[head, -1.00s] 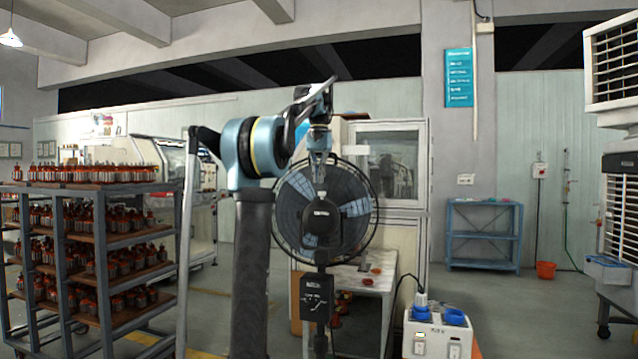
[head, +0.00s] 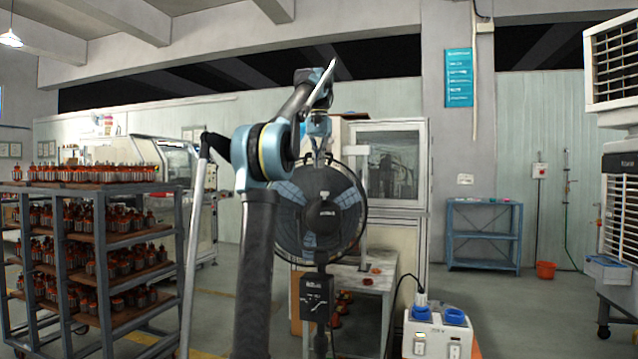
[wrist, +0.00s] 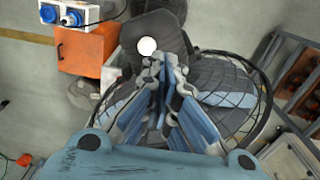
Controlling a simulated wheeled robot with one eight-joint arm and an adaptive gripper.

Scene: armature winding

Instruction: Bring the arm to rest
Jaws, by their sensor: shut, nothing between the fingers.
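My arm (head: 262,150) rises at the centre of the head view and bends over at its blue joint. My gripper (head: 319,158) hangs beyond it, pointing down, partly hidden by the arm's end. In the wrist view my gripper (wrist: 163,62) shows its blue-grey fingers drawn together, with nothing held between them. A black pedestal fan (head: 322,213) stands close by in the head view. In the wrist view the fan's wire cage (wrist: 240,85) spreads behind the fingers. I cannot tell whether they touch it.
A rack (head: 97,245) of copper-wound armatures stands at left. A white socket box (head: 437,335) with blue sockets is at front right, and a pale workbench (head: 372,283) is behind the fan. A blue shelf (head: 484,235) stands farther right, with open floor before it.

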